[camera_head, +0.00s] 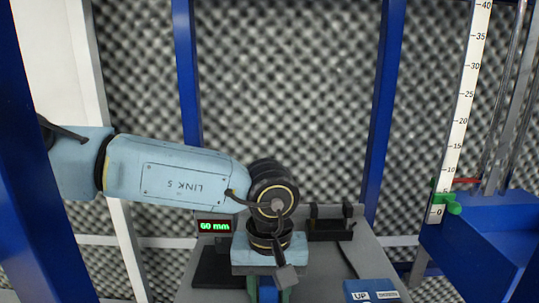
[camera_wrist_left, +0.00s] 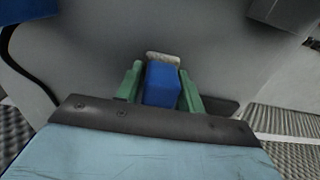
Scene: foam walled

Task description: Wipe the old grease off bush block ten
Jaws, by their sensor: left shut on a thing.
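My left gripper (camera_head: 270,292) comes down over the grey table at the bottom middle of the head view. In the left wrist view, its two green fingers (camera_wrist_left: 161,88) are shut on a blue block (camera_wrist_left: 162,86). A pale, rough-looking strip (camera_wrist_left: 163,57) shows at the block's far end; it looks like a wiping pad. The strip lies over the plain grey surface, and I cannot tell whether it touches it. No part marked as bush block ten can be made out, and no grease is visible. My right gripper is not in view.
The grey table (camera_head: 358,240) bears a black bracket-like holder (camera_head: 330,228) and a display reading 60 mm (camera_head: 214,226). A blue box with an UP button (camera_head: 370,291) is at the front right. A scale (camera_head: 463,110) and blue posts (camera_head: 387,90) stand around.

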